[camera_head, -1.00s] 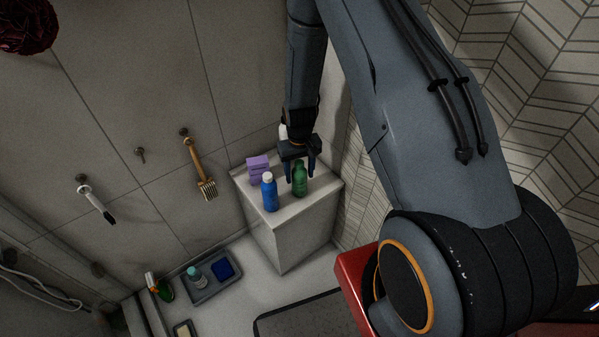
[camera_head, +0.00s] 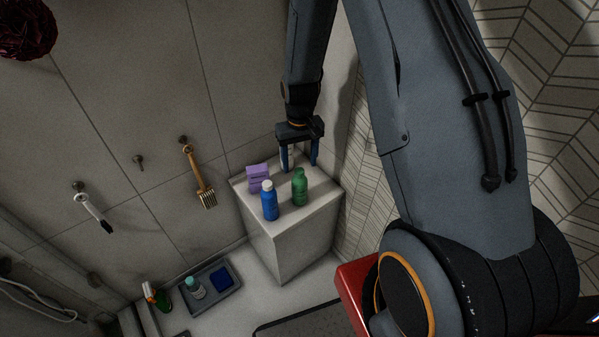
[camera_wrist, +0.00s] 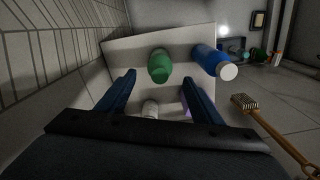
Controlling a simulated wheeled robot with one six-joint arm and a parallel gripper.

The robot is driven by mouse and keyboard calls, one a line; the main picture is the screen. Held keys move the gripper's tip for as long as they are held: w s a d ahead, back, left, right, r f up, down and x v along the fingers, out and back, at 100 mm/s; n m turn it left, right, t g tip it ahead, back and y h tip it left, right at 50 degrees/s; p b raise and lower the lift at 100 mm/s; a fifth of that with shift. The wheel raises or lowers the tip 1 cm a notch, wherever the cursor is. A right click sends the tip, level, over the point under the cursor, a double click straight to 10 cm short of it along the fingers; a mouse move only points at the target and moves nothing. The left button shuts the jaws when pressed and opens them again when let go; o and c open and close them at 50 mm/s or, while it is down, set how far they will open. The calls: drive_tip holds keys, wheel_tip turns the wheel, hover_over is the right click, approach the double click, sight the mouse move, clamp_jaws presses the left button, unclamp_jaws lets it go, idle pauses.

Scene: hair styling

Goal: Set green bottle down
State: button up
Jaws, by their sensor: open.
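The green bottle (camera_head: 299,187) stands upright on top of the white pedestal (camera_head: 325,197), right of a blue bottle (camera_head: 269,202). My gripper (camera_head: 299,168) is open and empty, behind and above the green bottle in the head view. In the wrist view the green bottle (camera_wrist: 160,66) stands ahead of the fingers (camera_wrist: 157,86), clear of both of them. The blue bottle (camera_wrist: 213,61) is to its right there.
A purple block (camera_head: 258,177) sits behind the blue bottle on the pedestal. A whitish item (camera_wrist: 150,109) shows between the fingers in the wrist view. A grey tray (camera_head: 217,294) lies on the floor at left. A brush (camera_head: 199,178) hangs on the wall.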

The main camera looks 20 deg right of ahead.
wheel_tip(320, 180, up, 3)
drive_tip(key=shift+s+r, duration=0.1)
drive_tip(key=shift+r, duration=0.05)
drive_tip(key=s+a+r, duration=0.2)
drive_tip(key=s+r, duration=1.4)
drive_tip(key=s, duration=0.3)
drive_tip(key=shift+s+a, duration=0.25)
drive_tip(key=shift+s, duration=0.15)
drive_tip(key=shift+o, duration=0.5)
drive_tip(key=shift+s+r, duration=0.2)
drive_tip(key=shift+s, duration=0.1)
drive_tip(key=m+b, duration=0.2)
drive_tip(key=m, duration=1.2)
hover_over(299, 181)
drive_tip(key=w, duration=0.1)
wheel_tip(299, 181, down, 22)
drive_tip(key=shift+w+d+r, duration=0.1)
drive_tip(key=shift+d, duration=0.05)
drive_tip(key=shift+w+d+f+p, duration=0.15)
drive_tip(key=shift+f+p, duration=0.05)
drive_tip(key=shift+f, duration=1.85)
drive_tip(key=shift+w+d+f+p, duration=0.1)
drive_tip(key=shift+w+f+p, duration=0.1)
drive_tip(key=shift+f, duration=1.8)
drive_tip(key=c, duration=1.4)
